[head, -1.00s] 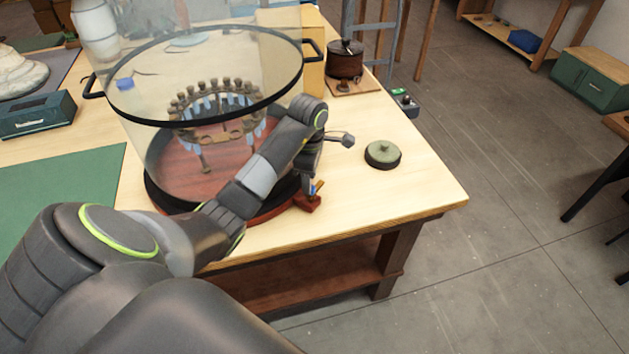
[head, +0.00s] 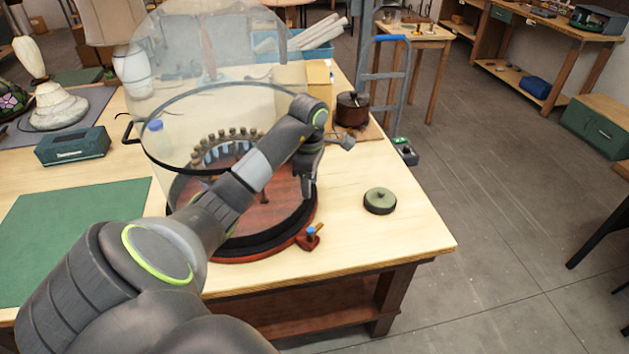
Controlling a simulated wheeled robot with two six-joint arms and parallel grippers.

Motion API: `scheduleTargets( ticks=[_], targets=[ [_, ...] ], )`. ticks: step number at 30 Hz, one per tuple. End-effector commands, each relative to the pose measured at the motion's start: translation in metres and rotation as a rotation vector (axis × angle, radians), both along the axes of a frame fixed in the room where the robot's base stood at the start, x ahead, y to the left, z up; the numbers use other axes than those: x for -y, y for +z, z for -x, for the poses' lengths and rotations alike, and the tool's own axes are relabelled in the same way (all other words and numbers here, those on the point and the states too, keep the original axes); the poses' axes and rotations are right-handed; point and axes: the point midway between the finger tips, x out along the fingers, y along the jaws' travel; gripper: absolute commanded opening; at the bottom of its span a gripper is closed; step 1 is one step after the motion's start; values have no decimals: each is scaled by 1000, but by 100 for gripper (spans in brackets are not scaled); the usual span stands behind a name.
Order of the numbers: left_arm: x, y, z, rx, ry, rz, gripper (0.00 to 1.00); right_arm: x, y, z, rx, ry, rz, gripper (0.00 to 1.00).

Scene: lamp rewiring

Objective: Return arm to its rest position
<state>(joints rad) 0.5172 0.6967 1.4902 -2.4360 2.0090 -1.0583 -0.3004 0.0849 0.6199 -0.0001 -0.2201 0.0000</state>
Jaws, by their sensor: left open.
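My left arm (head: 245,180) comes in from the lower left and reaches across the front of a clear glass dome. Its gripper (head: 307,192) points down over the right part of the dome's round base and appears empty; the gap between its fingers is hard to make out. Below it, apart from the fingertips, a small red-brown block with a blue knob (head: 310,238) sits at the base's front right edge. The clear dome (head: 215,65) has a dark band and a side handle. The red-brown base (head: 275,240) has a black rim. My right gripper is out of view.
A round green-topped lid (head: 380,201) lies on the bench (head: 410,235) at right, with clear wood around it. A brown pot (head: 352,108) stands behind. A green mat (head: 80,230) and a teal box (head: 73,147) are at left. A blue-handled hand truck (head: 385,75) stands behind the bench.

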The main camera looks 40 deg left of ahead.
Motion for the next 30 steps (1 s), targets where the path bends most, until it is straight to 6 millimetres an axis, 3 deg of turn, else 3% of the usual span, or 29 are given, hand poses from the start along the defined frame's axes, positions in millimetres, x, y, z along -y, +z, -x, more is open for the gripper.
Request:
scheduleTargets(
  ticks=[7, 15, 19, 23, 25, 30],
  targets=[
    [0, -1, 0, 0, 0, 0, 44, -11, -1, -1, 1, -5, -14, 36],
    [0, -1, 0, 2, -1, 1, 44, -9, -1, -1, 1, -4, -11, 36],
    [13, -7, -4, 45, -10, 44, 44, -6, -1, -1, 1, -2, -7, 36],
    [51, -21, -16, 174, -17, 192, 44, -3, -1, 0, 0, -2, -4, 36],
    [81, -24, -23, 268, -6, 314, 44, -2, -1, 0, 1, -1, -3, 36],
    [151, -11, -31, 470, 82, 658, 44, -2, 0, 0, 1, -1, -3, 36]
  ],
)
